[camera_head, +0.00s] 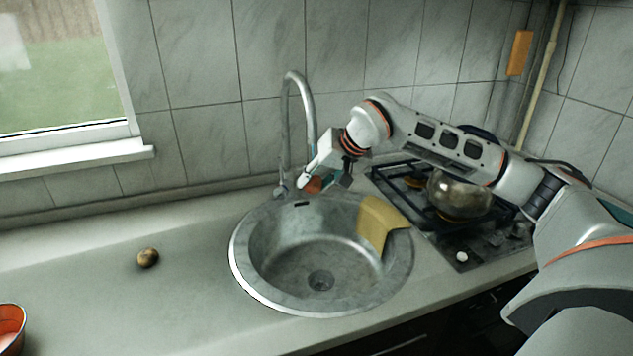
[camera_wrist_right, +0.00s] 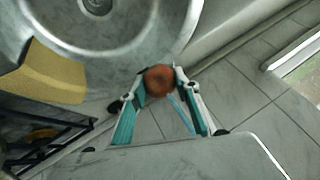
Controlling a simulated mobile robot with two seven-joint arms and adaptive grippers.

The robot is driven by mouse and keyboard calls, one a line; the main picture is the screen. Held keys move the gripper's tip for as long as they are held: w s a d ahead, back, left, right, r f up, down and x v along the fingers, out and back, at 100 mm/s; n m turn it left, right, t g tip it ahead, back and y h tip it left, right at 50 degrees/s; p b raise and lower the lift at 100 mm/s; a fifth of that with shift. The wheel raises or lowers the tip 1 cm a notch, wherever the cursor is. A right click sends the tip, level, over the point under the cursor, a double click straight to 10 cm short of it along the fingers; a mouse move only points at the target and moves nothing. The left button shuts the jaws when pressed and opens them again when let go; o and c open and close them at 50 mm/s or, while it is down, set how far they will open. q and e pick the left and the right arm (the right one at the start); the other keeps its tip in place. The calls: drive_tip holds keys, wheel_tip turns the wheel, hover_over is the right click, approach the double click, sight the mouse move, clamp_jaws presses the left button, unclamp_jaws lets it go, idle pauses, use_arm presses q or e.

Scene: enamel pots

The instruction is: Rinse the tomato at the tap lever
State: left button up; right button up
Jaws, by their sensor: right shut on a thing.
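The red tomato (camera_head: 313,184) is between the fingers of my right gripper (camera_head: 318,184), near the tap at the back of the sink. In the right wrist view the tomato (camera_wrist_right: 159,80) sits at the fingertips of the right gripper (camera_wrist_right: 160,85), with a finger on each side. The curved metal tap (camera_head: 302,95) rises behind the sink, and its lever (camera_head: 281,190) shows low at its base, just left of the gripper. The round metal sink (camera_head: 262,285) is below and in front of the gripper. My left gripper is not in view.
A yellow cloth (camera_head: 379,218) hangs over the sink's right rim. A gas stove (camera_head: 470,243) with a shiny pot (camera_head: 458,192) stands to the right. A brown potato-like object (camera_head: 148,258) lies on the left counter (camera_head: 190,300). An orange-red bowl (camera_head: 10,325) is at bottom left.

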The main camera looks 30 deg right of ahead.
drive_tip(key=shift+s+d, duration=0.1)
drive_tip(key=shift+d, duration=0.15)
idle(0.3)
drive_tip(key=shift+s+d, duration=0.1)
drive_tip(key=shift+d, duration=0.25)
drive_tip(key=shift+a+p, duration=0.1)
drive_tip(key=shift+p, duration=0.2)
drive_tip(key=shift+w+a+p, duration=0.2)
drive_tip(key=shift+a+p, duration=0.15)
drive_tip(key=shift+a, duration=0.1)
drive_tip(key=shift+s, duration=0.1)
drive_tip(key=s+a, duration=0.2)
drive_tip(key=s, duration=0.5)
drive_tip(key=shift+s+a, duration=0.25)
idle(0.4)
idle(1.1)
